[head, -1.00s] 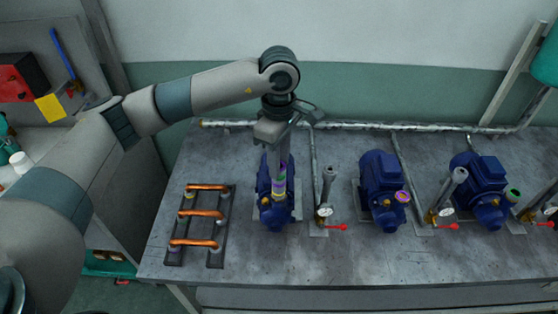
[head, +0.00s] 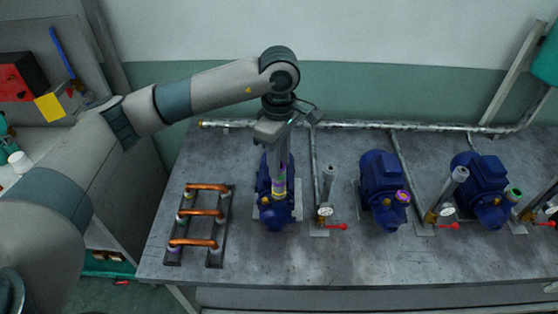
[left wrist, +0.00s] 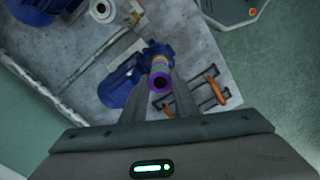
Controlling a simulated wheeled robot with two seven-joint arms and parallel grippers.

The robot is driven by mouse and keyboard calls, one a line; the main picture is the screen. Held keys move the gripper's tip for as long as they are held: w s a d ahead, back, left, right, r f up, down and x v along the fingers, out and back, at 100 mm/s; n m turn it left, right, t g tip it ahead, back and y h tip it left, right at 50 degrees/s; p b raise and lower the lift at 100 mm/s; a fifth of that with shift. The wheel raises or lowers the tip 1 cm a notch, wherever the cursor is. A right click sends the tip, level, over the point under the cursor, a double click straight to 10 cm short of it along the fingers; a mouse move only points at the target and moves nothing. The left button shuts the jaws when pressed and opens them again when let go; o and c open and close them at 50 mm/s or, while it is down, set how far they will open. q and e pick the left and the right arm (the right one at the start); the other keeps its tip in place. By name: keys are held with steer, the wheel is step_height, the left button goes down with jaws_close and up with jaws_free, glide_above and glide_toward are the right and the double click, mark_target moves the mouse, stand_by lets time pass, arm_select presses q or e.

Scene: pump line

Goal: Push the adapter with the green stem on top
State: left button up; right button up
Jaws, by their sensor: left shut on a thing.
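My left gripper (head: 281,178) points down over the left blue pump (head: 266,207). It is shut on a banded adapter (head: 279,188) with purple, green and yellow parts. The adapter looks upright above the pump's front; whether it is seated on the pump's port I cannot tell. In the left wrist view the adapter (left wrist: 160,82) shows a purple ring with a dark hole between the fingers, with green and pinkish bands behind it. My right gripper is not in view.
The middle pump (head: 381,182) has a purple-and-yellow ring. The right pump (head: 486,184) has a green-rimmed fitting. Grey pipes with gauges and red-handled valves (head: 336,227) stand between pumps. A rack with copper pipes (head: 205,212) lies left. The bench front is clear.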

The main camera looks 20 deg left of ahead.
arm_select(q)
steer(key=shift+f, duration=0.1)
steer(key=o, duration=1.1)
steer(key=shift+o, duration=0.2)
steer(key=shift+r+p, duration=0.8)
steer(key=shift+r, duration=2.25)
steer(key=shift+r, duration=0.1)
